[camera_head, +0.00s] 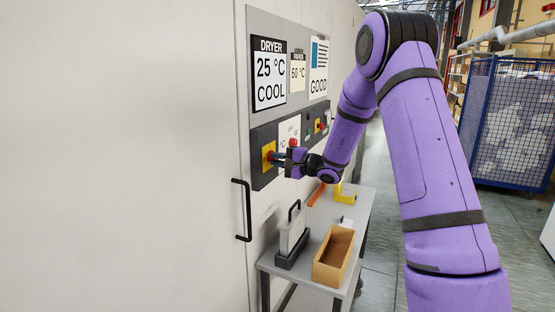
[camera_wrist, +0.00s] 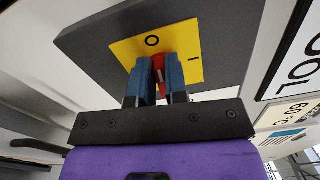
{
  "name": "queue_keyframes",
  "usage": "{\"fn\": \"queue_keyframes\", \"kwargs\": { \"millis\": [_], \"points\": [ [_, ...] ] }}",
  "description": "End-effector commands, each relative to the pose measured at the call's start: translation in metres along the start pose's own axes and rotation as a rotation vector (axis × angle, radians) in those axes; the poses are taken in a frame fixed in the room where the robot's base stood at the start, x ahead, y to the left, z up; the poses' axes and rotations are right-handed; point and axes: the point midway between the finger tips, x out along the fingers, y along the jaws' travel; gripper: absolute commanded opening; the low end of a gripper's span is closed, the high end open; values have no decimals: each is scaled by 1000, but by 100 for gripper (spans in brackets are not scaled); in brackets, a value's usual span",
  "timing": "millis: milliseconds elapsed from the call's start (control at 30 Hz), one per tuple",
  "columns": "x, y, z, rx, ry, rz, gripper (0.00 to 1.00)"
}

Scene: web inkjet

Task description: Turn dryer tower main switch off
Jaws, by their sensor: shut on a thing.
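The main switch is a red rotary handle (camera_wrist: 158,64) on a yellow plate (camera_wrist: 128,50) marked O and I, on a dark grey panel. The yellow plate also shows in the head view (camera_head: 267,150), at the left end of the dark control strip. My gripper (camera_wrist: 160,72) is shut on the red handle, with one blue finger on each side. The handle's top end lies just below the O mark, and the I mark is off to its right. The fingers hide much of the handle. In the head view my gripper (camera_head: 277,157) covers part of the switch.
A display (camera_head: 269,80) reads DRYER 25 °C COOL, and another sign reads GOOD. A red button (camera_head: 293,143) and other controls sit right of the switch. Below are a black door handle (camera_head: 242,210) and a table with an open cardboard box (camera_head: 333,256). A blue cage stands far right.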

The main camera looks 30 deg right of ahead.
Motion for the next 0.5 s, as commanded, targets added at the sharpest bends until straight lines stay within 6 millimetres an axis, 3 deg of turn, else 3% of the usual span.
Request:
{"fn": "queue_keyframes", "kwargs": {
  "millis": [500],
  "points": [
    [0, 4, 0, -150, -1, 2, 0]
  ]
}}
